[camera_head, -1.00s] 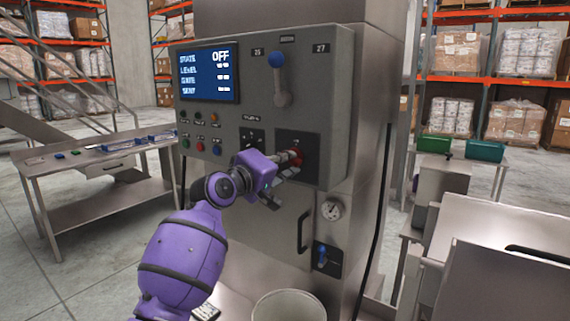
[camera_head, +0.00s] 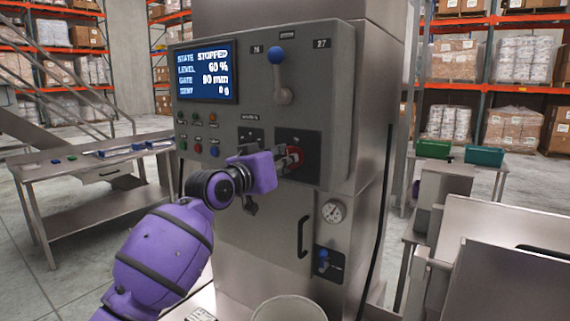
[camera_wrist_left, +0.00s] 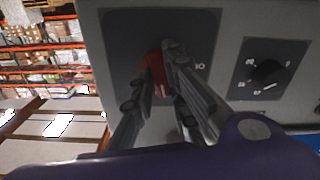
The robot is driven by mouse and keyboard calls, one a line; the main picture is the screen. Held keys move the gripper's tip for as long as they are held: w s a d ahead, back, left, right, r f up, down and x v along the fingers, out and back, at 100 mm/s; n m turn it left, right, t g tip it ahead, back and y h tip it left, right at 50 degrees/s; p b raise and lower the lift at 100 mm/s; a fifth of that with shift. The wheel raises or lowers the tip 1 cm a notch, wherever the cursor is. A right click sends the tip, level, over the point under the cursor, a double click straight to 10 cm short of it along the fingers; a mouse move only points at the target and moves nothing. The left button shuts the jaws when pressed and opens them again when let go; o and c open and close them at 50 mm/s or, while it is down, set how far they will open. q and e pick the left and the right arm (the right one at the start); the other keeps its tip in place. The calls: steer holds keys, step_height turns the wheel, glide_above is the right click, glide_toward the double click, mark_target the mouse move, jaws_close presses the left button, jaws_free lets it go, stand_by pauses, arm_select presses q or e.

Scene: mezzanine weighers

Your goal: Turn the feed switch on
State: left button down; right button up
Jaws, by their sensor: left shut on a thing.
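The feed switch, a red rotary handle (camera_head: 294,158), sits on a dark plate (camera_head: 312,142) at the lower right of the grey control panel. My left gripper (camera_head: 284,164) is at this handle and shut on it. In the left wrist view its fingers (camera_wrist_left: 165,78) lie either side of the red handle (camera_wrist_left: 153,68) and hide much of it. The screen (camera_head: 207,72) reads STATE STOPPED, LEVEL 60 %, GATE 90 mm and SENT 0 g. My right gripper is not in view.
A blue-knobbed lever (camera_head: 277,58) stands above the switch. A black dial (camera_wrist_left: 266,72) is beside it. A steel table (camera_head: 75,172) stands left.

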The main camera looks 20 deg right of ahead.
arm_select(q)
steer(key=shift+m, duration=1.1)
steer(key=c, duration=1.7)
jaws_free()
steer(key=v, duration=1.2)
